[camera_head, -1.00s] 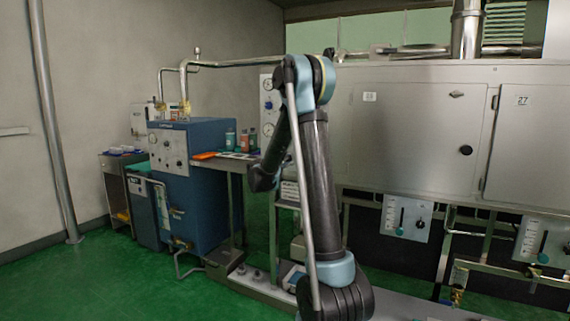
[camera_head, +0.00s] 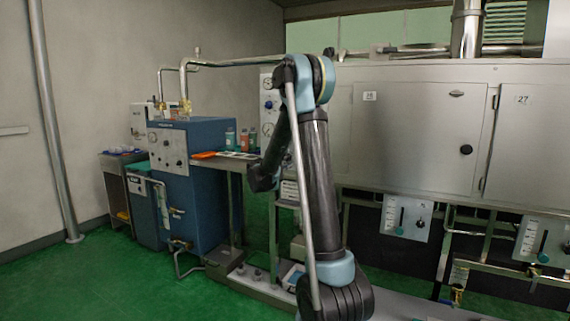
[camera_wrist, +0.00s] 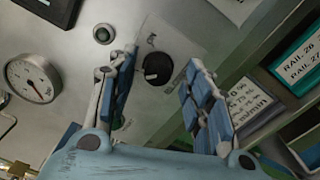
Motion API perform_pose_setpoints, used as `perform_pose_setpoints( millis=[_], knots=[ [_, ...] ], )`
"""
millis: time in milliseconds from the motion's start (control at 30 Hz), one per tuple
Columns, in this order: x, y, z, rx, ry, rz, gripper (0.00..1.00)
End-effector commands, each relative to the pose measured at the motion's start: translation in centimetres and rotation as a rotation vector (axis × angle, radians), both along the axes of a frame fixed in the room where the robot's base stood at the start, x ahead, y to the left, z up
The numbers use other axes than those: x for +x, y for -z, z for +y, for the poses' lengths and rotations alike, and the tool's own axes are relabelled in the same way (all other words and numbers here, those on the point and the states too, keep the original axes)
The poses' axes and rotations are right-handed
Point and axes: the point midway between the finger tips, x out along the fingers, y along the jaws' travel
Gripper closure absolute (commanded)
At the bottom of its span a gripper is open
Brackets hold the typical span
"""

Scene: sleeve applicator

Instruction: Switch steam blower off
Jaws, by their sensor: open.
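A round black knob (camera_wrist: 158,68) sits on a light panel (camera_wrist: 178,45) in the wrist view. I cannot read which way the knob points. My gripper (camera_wrist: 163,60) is open, with one blue-padded finger left of the knob and one to the right; I cannot tell whether either touches it. In the head view my gripper is not visible. A pale upright panel with round gauges (camera_head: 267,104) stands partly behind my arm there. I cannot tell for certain that it bears this knob, or which unit is the steam blower.
A white dial gauge (camera_wrist: 33,80) is left of my fingers, and a printed sheet (camera_wrist: 250,103) is to the right. In the head view, a blue cabinet (camera_head: 213,140) stands left of my arm, and a long steel housing (camera_head: 418,130) runs to the right. Green floor (camera_head: 100,275) is open at left.

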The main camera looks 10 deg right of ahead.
Motion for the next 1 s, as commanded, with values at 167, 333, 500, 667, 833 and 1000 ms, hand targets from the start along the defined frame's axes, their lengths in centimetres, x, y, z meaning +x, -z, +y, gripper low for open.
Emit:
perform_pose_setpoints(
  millis=[167,333,500,667,833,1000],
  knots=[
    [-0.5,0.0,0.4,0.000,-0.001,0.000,0.54],
    [-2.4,0.0,1.8,-0.001,-0.004,0.000,0.54],
    [-5.1,0.0,3.8,0.000,-0.003,0.000,0.54],
    [-7.4,0.1,5.4,0.000,-0.003,0.000,0.54],
    [-9.0,0.1,6.6,0.000,-0.002,0.001,0.54],
    [-9.7,0.1,7.0,0.000,-0.001,0.002,0.54]
  ],
)
